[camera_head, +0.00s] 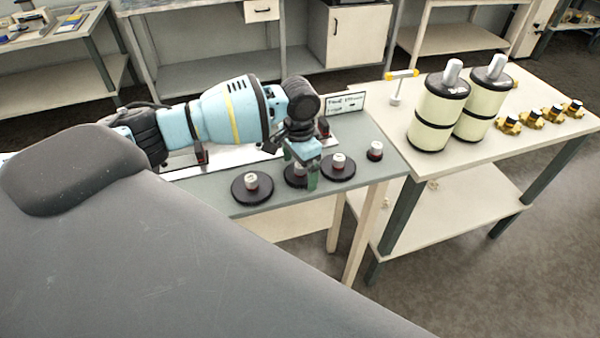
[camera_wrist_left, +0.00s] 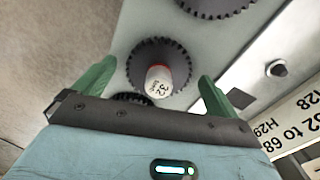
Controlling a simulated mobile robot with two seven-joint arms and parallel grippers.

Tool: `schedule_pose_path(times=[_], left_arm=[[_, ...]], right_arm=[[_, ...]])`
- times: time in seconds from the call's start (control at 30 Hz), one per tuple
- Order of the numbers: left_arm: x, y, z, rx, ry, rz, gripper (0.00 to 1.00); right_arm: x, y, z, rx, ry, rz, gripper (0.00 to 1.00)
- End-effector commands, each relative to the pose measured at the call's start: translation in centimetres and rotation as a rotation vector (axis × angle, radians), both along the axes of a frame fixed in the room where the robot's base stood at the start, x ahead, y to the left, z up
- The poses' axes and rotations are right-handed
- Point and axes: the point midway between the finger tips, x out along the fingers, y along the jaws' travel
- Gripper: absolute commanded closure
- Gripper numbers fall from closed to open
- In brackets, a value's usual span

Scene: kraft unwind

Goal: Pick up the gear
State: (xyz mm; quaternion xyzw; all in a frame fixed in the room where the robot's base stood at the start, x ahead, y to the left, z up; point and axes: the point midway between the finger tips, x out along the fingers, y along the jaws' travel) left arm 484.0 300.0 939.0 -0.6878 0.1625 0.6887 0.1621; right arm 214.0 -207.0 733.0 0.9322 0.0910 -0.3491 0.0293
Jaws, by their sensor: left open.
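My left gripper (camera_head: 303,178) is over the grey-green table with its green fingers pointing down. It is open around a dark toothed gear (camera_head: 291,181), which it partly hides. In the left wrist view, a dark gear (camera_wrist_left: 142,58) with a white, red-ringed knob marked 32 lies between and ahead of the open fingers (camera_wrist_left: 154,82). No finger contact can be made out. Another gear (camera_head: 240,192) sits to the left and one (camera_head: 338,175) to the right, each with a knob. A smaller dark piece (camera_head: 375,151) stands near the table's right end. My right gripper is not in view.
A printed sign (camera_head: 347,103) stands at the table's back. The adjoining cream table (camera_head: 395,130) holds two tall cream cylinders (camera_head: 437,112), a yellow-handled item (camera_head: 402,74) and several small yellow parts (camera_head: 531,118). Another gear (camera_wrist_left: 215,6) shows at the wrist view's top.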

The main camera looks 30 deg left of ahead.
Motion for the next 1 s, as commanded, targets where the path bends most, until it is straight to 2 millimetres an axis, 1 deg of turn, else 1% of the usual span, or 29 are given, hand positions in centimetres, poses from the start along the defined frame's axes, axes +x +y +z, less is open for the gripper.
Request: schedule_pose_path(times=[0.1, 0.3, 0.37, 0.8, 1.0], left_arm=[[-0.01, -0.01, -0.50, 0.000, -0.001, 0.000, 0.03], [0.00, -0.02, -0.59, 0.000, -0.001, -0.001, 0.03], [-0.01, -0.03, -0.59, 0.000, -0.001, -0.001, 0.09], [0.00, -0.02, -0.56, 0.000, -0.001, 0.000, 0.67], [0.01, -0.02, -0.52, 0.000, -0.001, 0.000, 0.67]], right_arm=[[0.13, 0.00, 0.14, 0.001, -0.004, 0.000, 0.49], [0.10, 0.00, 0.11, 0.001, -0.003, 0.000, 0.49], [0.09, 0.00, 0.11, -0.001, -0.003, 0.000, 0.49], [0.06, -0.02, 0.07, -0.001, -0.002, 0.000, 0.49], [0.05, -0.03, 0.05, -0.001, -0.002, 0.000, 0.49]])
